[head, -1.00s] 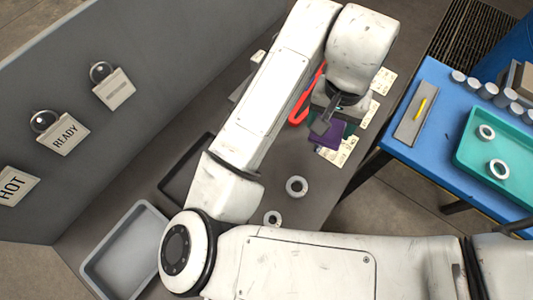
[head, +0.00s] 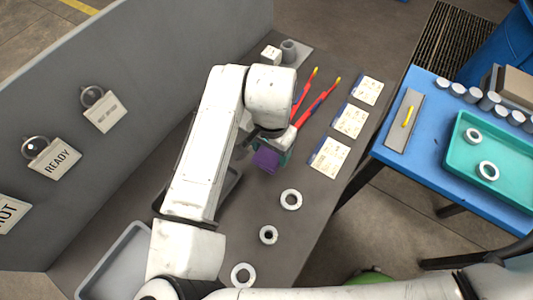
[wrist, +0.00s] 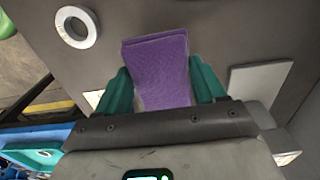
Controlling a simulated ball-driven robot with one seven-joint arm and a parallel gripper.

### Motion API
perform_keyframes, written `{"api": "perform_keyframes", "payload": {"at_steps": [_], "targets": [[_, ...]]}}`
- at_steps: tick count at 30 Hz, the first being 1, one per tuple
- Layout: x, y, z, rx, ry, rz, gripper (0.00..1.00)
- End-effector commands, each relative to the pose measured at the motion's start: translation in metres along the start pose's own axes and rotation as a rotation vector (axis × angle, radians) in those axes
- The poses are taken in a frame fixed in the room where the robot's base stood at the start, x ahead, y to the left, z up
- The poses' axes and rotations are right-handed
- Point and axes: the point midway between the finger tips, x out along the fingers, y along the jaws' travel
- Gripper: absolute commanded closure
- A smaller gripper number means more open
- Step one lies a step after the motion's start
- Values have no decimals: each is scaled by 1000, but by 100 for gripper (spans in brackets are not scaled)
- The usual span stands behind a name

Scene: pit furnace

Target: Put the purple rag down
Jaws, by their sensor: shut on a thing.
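The purple rag (wrist: 158,70) is held between the two teal fingers of my gripper (wrist: 164,90) in the wrist view, with its folded end sticking out past the fingertips. In the head view the rag (head: 266,160) hangs at my gripper (head: 280,150), over the grey bench (head: 310,215). My arm hides part of the gripper there. I cannot tell whether the rag touches the bench top.
Red-handled tongs (head: 312,102) lie right behind the gripper. Several cards (head: 350,121) line the bench's right edge. Rings (head: 290,199) lie in front. A dark tray (head: 229,187) is partly behind my arm. A grey tray (head: 118,262) sits front left. A blue table (head: 393,160) stands right.

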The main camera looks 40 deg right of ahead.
Motion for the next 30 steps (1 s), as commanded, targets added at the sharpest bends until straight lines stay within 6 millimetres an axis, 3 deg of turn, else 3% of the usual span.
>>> {"api": "perform_keyframes", "payload": {"at_steps": [6,13,25,26,30], "targets": [[14,-11,4,-2,-2,1,59],[40,-9,3,0,1,1,59],[46,-10,3,0,0,0,59],[46,-10,3,0,0,0,29],[45,-10,3,0,0,0,15]]}}
